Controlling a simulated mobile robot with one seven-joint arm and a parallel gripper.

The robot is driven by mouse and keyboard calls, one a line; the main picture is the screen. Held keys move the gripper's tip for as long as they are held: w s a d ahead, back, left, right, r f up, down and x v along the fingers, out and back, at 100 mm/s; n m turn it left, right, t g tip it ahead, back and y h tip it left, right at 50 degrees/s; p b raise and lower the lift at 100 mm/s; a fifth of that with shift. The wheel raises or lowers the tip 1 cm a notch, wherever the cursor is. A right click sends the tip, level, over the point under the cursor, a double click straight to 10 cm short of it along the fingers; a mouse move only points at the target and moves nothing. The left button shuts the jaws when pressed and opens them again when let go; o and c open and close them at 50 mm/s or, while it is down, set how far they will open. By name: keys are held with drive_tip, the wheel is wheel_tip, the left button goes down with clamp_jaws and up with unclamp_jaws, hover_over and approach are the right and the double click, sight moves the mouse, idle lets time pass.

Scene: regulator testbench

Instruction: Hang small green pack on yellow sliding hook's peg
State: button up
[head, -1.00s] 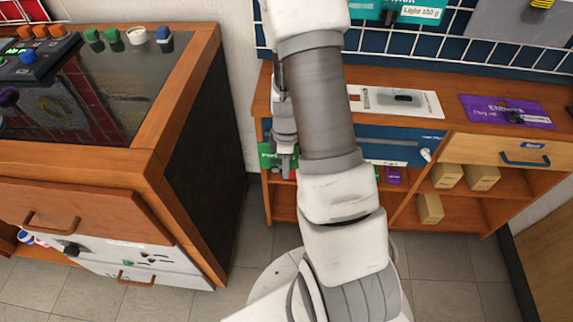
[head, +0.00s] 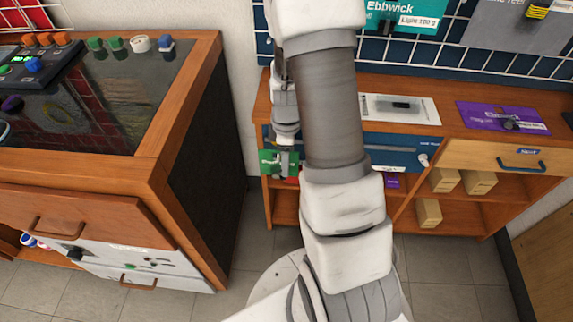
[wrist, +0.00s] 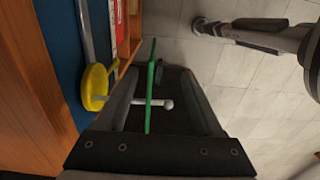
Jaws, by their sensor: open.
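The small green pack (head: 269,160) shows at the front of the low cabinet in the head view, partly covered by my gripper (head: 285,160). In the wrist view the pack (wrist: 150,85) is a thin green edge between the two fingers of my gripper (wrist: 160,80). The fingers stand apart, with a gap on each side of the pack. The yellow sliding hook (wrist: 95,88) is a round disc at left. Its pale peg (wrist: 140,101) reaches right, appears to pass through the pack, and ends in a ball beyond it.
A grey bar (wrist: 85,30) runs by the hook along a blue panel (wrist: 62,60). The wooden cabinet (head: 270,95) holds a purple pack (head: 480,115) on top and several cardboard boxes (head: 428,212) on shelves. A dark-topped bench (head: 150,150) stands at left. Open floor lies between.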

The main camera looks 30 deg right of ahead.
wheel_tip(320, 180, up, 12)
drive_tip(key=p, duration=0.3)
drive_tip(key=shift+f, duration=0.1)
drive_tip(key=s+a+r+m+t, duration=0.3)
drive_tip(key=s+a+r+m, duration=0.3)
drive_tip(key=r, duration=0.4)
drive_tip(key=s+a+r+m+t, duration=0.3)
drive_tip(key=s+a+r+m, duration=0.3)
drive_tip(key=r, duration=0.5)
wheel_tip(320, 180, up, 16)
drive_tip(key=s+p, duration=0.1)
drive_tip(key=p, duration=1.4)
drive_tip(key=shift+s+f+n+p, duration=0.15)
drive_tip(key=shift+s+n+p, duration=0.15)
drive_tip(key=shift+s+n, duration=0.1)
drive_tip(key=shift+d, duration=0.1)
